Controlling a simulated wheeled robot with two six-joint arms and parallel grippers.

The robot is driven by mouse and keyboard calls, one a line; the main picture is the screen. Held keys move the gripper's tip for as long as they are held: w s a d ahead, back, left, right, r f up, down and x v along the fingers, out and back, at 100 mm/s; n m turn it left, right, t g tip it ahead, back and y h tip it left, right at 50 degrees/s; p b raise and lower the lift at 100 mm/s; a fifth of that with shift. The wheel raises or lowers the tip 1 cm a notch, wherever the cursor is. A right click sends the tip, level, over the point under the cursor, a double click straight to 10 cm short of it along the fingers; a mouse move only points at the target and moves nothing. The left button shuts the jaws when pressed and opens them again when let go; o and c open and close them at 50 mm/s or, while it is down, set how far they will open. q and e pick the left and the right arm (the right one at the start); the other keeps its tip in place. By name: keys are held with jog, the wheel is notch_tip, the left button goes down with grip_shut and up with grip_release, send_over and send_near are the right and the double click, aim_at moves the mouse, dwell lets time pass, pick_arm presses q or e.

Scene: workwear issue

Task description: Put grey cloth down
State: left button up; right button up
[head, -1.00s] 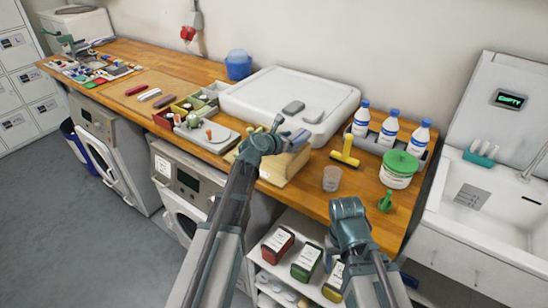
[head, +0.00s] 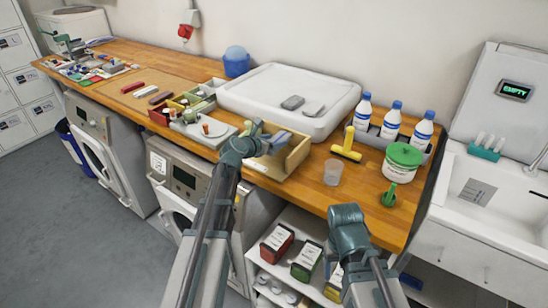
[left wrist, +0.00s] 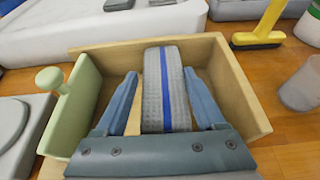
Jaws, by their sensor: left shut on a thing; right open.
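The grey cloth (left wrist: 165,88), rolled or folded with a blue stripe, is between the fingers of my left gripper (left wrist: 160,100) in the left wrist view. My left gripper (head: 270,137) is shut on it, inside the outline of an open wooden box (left wrist: 236,85). I cannot tell whether the cloth touches the box floor. The box's left side is a pale green panel (left wrist: 75,108) with a knob. In the head view the box (head: 298,157) stands at the counter's front edge and the arm hides part of it. My right gripper (head: 348,217) is open and empty, in front of the counter.
A white slab (head: 262,92) with two small grey pieces lies behind the box. To the right are a yellow-handled tool (head: 347,146), a clear cup (head: 333,172), a green-lidded tub (head: 401,162) and several bottles. Small compartments (head: 190,100) stand to the left.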

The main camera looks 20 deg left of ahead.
pick_arm(q)
jog(key=shift+f, duration=0.1)
notch_tip(320, 180, down, 4)
jog(key=b, duration=0.3)
jog(key=shift+b, duration=0.4)
jog(key=shift+r, duration=0.2)
jog(key=shift+f, duration=0.15)
jog(key=o, duration=1.3)
